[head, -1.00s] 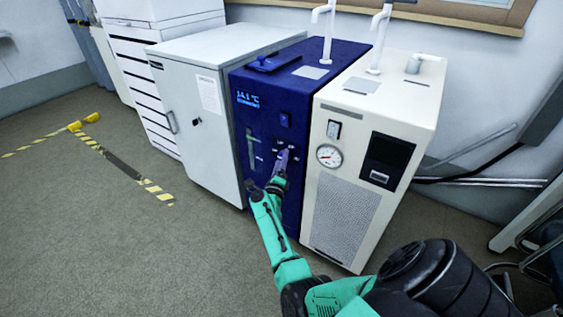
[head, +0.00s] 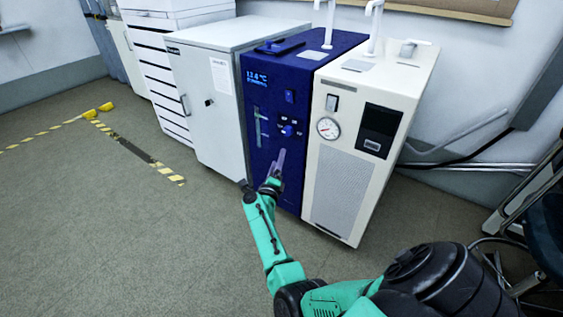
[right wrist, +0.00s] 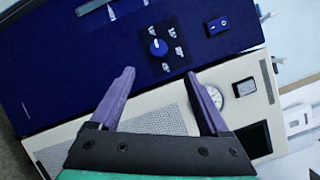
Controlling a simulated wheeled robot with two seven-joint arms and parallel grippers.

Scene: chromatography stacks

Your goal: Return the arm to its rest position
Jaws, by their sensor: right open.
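My right arm, green and black, reaches in from the lower right of the head view. Its gripper (head: 279,165) is in front of the lower part of the dark blue unit (head: 262,188). In the right wrist view, the two purple fingers of the gripper (right wrist: 160,100) are spread apart with nothing between them. The blue unit's round knob (right wrist: 158,47) lies beyond the fingertips, clear of them. In the head view the knob (head: 288,130) is above the gripper. My left gripper is not in view.
A cream unit (head: 340,190) with a gauge stands right of the blue one. A grey cabinet (head: 215,130) stands on its left. Yellow-black tape (head: 160,170) marks the floor. The floor (head: 120,250) at front left is clear. Dark furniture (head: 545,230) stands at the far right.

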